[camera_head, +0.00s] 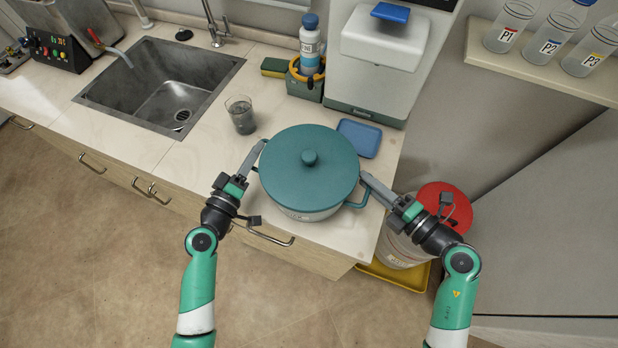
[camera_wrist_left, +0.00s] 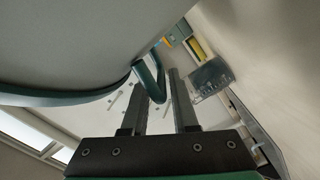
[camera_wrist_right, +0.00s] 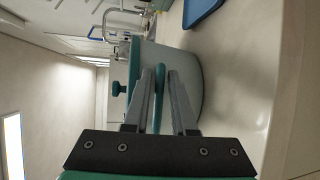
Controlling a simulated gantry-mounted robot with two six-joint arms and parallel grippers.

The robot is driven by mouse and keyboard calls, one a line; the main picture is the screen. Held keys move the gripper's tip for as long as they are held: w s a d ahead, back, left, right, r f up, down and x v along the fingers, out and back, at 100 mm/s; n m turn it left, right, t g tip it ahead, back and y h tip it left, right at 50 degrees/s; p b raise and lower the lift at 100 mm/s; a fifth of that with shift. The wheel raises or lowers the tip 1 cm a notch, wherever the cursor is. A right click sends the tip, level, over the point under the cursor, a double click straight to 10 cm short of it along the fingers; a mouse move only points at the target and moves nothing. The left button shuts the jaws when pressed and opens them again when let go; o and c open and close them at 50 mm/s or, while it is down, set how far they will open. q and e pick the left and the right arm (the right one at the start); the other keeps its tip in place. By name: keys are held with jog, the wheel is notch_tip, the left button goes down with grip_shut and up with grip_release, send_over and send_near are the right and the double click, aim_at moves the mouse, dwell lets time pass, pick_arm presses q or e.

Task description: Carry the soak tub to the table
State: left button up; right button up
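The soak tub looks like a round pot (camera_head: 310,213) with a teal lid (camera_head: 308,168), a pale body and two side handles. It sits upright on the counter in the head view. My left gripper (camera_head: 258,150) is at its left handle. In the left wrist view the handle (camera_wrist_left: 152,80) shows between the spread fingers (camera_wrist_left: 158,82), close to one of them. My right gripper (camera_head: 366,180) is at the right handle (camera_head: 359,197). In the right wrist view the right handle (camera_wrist_right: 159,90) lies between the spread fingers (camera_wrist_right: 160,72). Both grippers look open.
A glass of dark liquid (camera_head: 242,115) stands left of the tub, and a blue tray (camera_head: 359,138) lies behind it. The sink (camera_head: 165,88) is further left. A white machine (camera_head: 372,75) stands at the back. A red-lidded bucket (camera_head: 444,203) stands below the counter's right end.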

pick_arm(q)
grip_shut()
pick_arm(e)
grip_shut()
dwell(0.9)
